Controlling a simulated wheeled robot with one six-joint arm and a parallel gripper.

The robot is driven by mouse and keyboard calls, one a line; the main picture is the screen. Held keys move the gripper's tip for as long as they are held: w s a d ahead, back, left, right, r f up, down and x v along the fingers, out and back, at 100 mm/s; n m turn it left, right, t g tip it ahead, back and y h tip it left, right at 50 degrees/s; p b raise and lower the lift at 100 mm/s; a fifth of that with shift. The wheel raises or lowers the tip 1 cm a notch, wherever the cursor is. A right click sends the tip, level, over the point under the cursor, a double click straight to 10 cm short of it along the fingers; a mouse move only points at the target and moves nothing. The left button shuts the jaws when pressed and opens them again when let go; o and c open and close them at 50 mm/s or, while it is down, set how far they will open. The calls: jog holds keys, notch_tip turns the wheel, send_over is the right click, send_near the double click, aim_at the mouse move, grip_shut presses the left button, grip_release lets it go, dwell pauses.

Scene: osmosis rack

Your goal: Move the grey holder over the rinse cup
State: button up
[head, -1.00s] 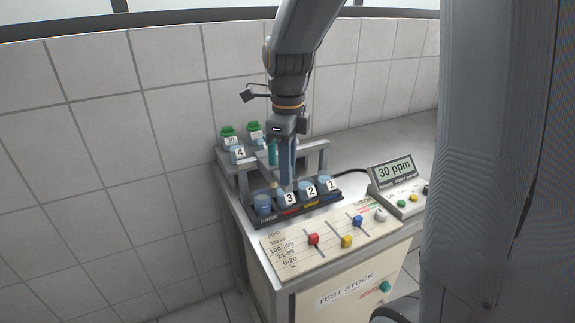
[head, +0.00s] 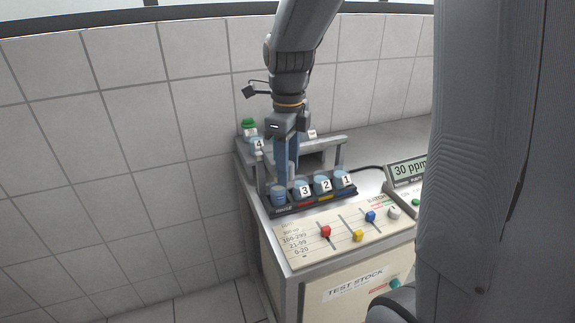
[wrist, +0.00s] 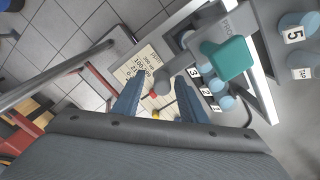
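The rinse cup (head: 278,196) is the leftmost blue cup in the dark tray (head: 315,203), beside cups 3, 2 and 1. My gripper (head: 284,178) points down just behind and above the rinse cup in the head view. In the wrist view my gripper's two blue fingers (wrist: 158,92) stand apart. I see no clear contact with the fingers.
A metal rack (head: 325,142) stands behind the tray, with bottle 4 (head: 257,143) on it. In front is a panel with coloured sliders (head: 345,238). A meter reading 30 ppm (head: 408,169) stands at right. A tiled wall rises behind and left.

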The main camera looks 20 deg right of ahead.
jog(key=shift+r+b, duration=0.75)
jog(key=shift+r, duration=3.15)
jog(key=shift+a, duration=0.1)
